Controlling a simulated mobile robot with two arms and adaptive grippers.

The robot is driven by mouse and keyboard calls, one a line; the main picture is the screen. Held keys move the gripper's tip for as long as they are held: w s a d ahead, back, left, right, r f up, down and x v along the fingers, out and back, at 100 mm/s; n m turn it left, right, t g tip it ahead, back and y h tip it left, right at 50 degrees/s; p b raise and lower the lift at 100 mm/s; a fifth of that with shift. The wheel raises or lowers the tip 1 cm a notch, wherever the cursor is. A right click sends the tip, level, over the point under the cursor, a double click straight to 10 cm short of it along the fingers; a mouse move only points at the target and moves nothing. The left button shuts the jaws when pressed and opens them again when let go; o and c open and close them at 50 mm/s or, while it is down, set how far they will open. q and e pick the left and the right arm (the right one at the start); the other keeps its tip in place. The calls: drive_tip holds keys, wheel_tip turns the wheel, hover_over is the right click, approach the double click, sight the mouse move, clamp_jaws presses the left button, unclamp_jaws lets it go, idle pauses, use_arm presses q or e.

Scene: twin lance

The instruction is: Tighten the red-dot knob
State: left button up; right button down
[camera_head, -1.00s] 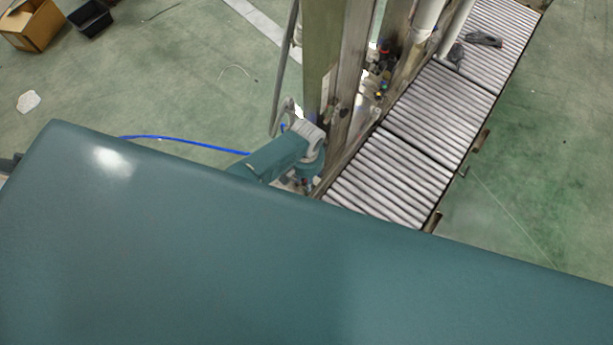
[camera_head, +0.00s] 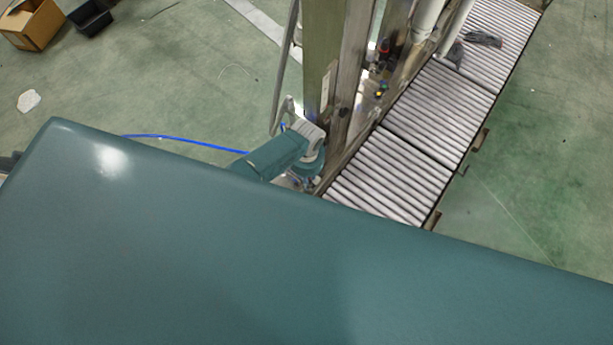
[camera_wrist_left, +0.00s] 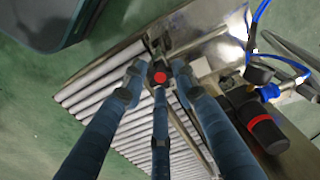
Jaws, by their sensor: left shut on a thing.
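The red-dot knob (camera_wrist_left: 160,77) shows in the left wrist view as a small dark knob with a bright red dot on its face. My left gripper (camera_wrist_left: 159,83) has its blue-grey fingers closed around the knob, with fingertips at its left, right and lower sides. The fingers cover most of the knob's rim. In the head view, a teal and grey link of my left arm is beside the metal post; the knob and left fingertips cannot be made out there. My right gripper is in neither view.
A roller conveyor (camera_head: 390,178) runs beside a metal post (camera_head: 322,70). In the wrist view, a black cylinder with a red band (camera_wrist_left: 265,132), a gauge (camera_wrist_left: 259,72) and blue hoses are close on the right. A cardboard box (camera_head: 32,24) is on the floor far left.

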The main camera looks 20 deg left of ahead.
use_arm(q)
drive_tip(key=o, duration=1.1)
drive_tip(key=shift+o, duration=0.2)
wheel_tip(320, 180, up, 12)
idle(0.3)
